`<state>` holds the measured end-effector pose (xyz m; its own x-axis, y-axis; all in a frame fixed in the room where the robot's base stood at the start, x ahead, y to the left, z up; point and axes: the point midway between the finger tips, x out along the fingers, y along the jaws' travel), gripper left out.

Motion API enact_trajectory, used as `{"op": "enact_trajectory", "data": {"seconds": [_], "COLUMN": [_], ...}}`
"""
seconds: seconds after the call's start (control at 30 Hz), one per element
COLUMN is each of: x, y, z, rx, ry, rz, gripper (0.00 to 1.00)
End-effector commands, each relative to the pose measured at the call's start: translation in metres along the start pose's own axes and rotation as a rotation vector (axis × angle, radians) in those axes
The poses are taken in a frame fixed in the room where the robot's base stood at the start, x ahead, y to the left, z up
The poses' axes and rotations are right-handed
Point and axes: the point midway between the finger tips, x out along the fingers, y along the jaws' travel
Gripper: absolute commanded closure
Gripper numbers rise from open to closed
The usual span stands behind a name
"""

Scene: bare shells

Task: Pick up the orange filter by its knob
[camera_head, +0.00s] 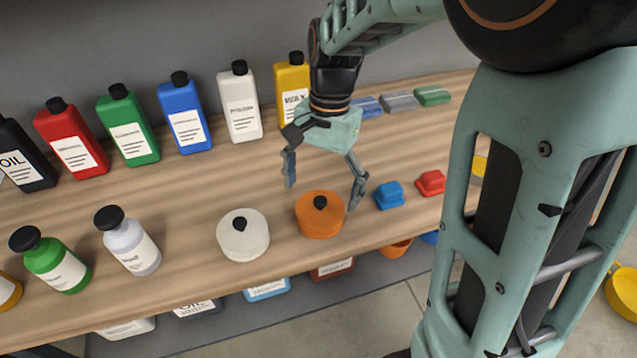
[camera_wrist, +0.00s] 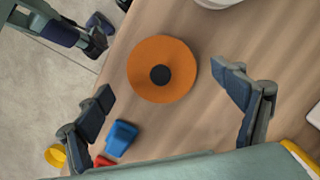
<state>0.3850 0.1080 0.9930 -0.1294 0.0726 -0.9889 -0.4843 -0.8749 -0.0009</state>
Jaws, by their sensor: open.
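The orange filter (camera_head: 319,217) is a round flat disc with a small black knob (camera_head: 320,202) on top. It rests on the wooden shelf near the front edge. In the wrist view the orange filter (camera_wrist: 178,84) lies ahead of the fingers, with its black knob (camera_wrist: 160,75) at its centre. My gripper (camera_head: 323,186) is open and empty, pointing down above and a little behind the filter. In the wrist view its two fingertips (camera_wrist: 165,84) are spread on either side of the filter. Neither finger appears to touch the filter or the knob.
A white filter (camera_head: 243,236) with a dark knob sits left of the orange one. Blue (camera_head: 388,195) and red (camera_head: 430,183) small pieces lie to its right. Several bottles stand along the back and left. The wooden shelf (camera_head: 190,215) has free room between the rows.

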Motion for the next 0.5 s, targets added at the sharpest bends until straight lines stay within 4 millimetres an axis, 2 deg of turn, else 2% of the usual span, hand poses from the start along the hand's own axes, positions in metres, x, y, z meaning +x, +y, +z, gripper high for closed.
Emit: {"op": "enact_trajectory", "data": {"seconds": [0.1,0.23,0.5], "x": [0.021,0.038,0.044], "y": [0.001,0.000,0.000], "z": [-0.002,-0.002,-0.003], "rx": [0.000,0.000,0.000], "ry": [-0.005,-0.004,0.000], "rz": [0.004,0.003,0.000], "gripper": [0.12,0.12,0.12]}}
